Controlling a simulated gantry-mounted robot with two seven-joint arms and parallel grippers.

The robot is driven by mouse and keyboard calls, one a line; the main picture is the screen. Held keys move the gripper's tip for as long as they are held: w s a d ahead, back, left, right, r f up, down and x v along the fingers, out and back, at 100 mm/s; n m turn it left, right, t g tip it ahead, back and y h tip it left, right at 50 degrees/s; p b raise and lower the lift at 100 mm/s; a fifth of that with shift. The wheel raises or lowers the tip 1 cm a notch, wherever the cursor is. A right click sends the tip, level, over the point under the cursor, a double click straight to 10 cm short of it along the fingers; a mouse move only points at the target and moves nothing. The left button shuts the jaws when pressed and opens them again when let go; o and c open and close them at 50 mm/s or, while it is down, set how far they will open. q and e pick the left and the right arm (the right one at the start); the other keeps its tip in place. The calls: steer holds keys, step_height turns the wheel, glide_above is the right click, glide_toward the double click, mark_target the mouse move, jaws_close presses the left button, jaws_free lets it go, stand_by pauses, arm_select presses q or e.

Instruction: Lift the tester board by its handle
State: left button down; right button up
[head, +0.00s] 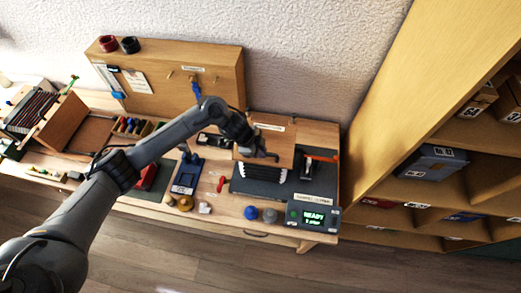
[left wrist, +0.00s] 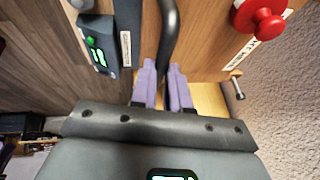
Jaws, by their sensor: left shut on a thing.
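The tester board (head: 282,141) appears to be the brown wooden panel with a small white label, at the right part of the bench in the head view. My left gripper (head: 267,155) is in front of it, with my arm reaching in from the left. In the left wrist view, my left gripper (left wrist: 163,82) has its purple fingers shut on the dark curved handle (left wrist: 169,32), one finger on each side. The handle's ends are hidden or out of frame. I cannot tell whether the board is clear of what lies below it. My right gripper is not in view.
A small "READY" display box (head: 312,216) stands at the bench's front right corner; it also shows in the left wrist view (left wrist: 98,43). A black and white ribbed part (head: 260,173) lies below the board. A wooden shelf unit (head: 425,100) rises at the right.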

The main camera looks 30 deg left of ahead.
arm_select(q)
steer(key=c, duration=1.1)
jaws_free()
steer(key=b+v, duration=0.1)
steer(key=v, duration=1)
steer(key=shift+f, duration=0.1)
